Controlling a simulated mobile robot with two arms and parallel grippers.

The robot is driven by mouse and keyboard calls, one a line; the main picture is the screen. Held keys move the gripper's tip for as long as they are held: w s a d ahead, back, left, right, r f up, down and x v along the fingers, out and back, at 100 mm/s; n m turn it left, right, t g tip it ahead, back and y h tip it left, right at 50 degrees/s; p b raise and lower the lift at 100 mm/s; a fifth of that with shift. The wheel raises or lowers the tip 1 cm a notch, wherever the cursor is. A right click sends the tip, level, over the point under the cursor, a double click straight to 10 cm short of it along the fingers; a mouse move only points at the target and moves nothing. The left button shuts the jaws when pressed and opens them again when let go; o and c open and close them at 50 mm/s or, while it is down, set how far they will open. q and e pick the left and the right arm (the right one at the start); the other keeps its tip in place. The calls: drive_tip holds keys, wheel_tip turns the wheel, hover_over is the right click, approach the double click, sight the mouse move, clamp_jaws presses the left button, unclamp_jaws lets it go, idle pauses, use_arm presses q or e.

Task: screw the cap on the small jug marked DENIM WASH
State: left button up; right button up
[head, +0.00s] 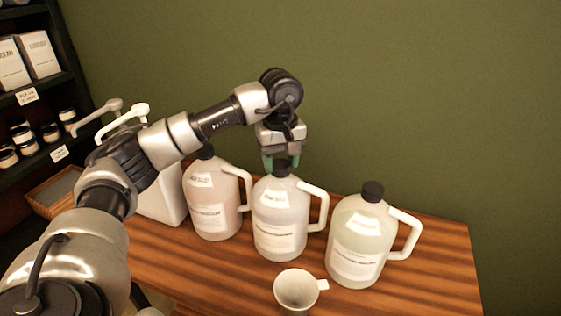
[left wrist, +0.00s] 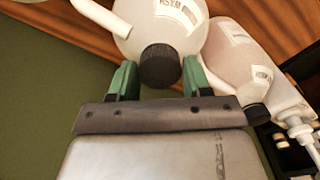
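The jug under my left gripper, pale and translucent with a white handle (head: 281,205), stands in the middle of the row of three. Its label is too small to read fully; in the left wrist view the jug (left wrist: 150,22) shows upside-down letters that look like the end of WASH. A black ribbed cap (left wrist: 160,66) sits on its neck. My left gripper (head: 282,162) comes down from above. In the left wrist view its green-padded fingers (left wrist: 159,78) are apart, one on each side of the cap, with visible gaps. My right gripper is not in view.
A pinkish capped jug (head: 212,205) stands close on the left, a pale greenish one (head: 360,240) on the right. A white pump container (head: 160,203) is further left. A white cup (head: 297,288) stands in front on the wooden table (head: 430,275). Shelves (head: 60,110) are at left.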

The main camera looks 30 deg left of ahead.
use_arm(q)
drive_tip(key=o, duration=0.4)
wheel_tip(320, 180, up, 11)
drive_tip(key=shift+f, duration=0.1)
idle(0.3)
